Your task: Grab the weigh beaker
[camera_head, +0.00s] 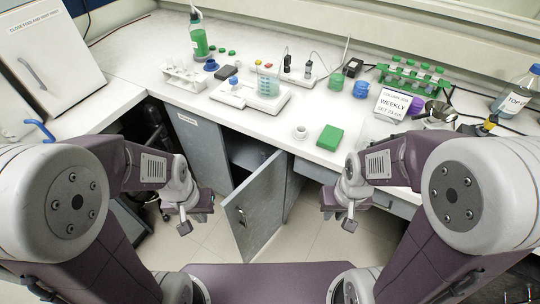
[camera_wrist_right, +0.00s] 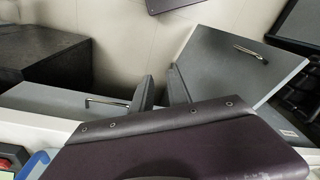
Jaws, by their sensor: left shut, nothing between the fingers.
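A clear beaker with coloured marks (camera_head: 268,82) stands on a white scale-like device (camera_head: 245,97) in the middle of the bench; it looks like the weigh beaker, but no label on it is readable. My left gripper (camera_head: 184,227) is shut and empty, in front of the bench and below its top, well short of the beaker. My right gripper (camera_head: 349,226) also hangs in front of the bench, away from the beaker. In the right wrist view its two fingers (camera_wrist_right: 160,83) stand apart with nothing between them.
A cabinet door (camera_head: 254,205) stands open below the bench, between my grippers. A green block (camera_head: 330,138) and small white cup (camera_head: 300,132) are near the bench edge. A green-liquid beaker (camera_head: 336,83), sign (camera_head: 392,104) and tube rack (camera_head: 410,75) stand right.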

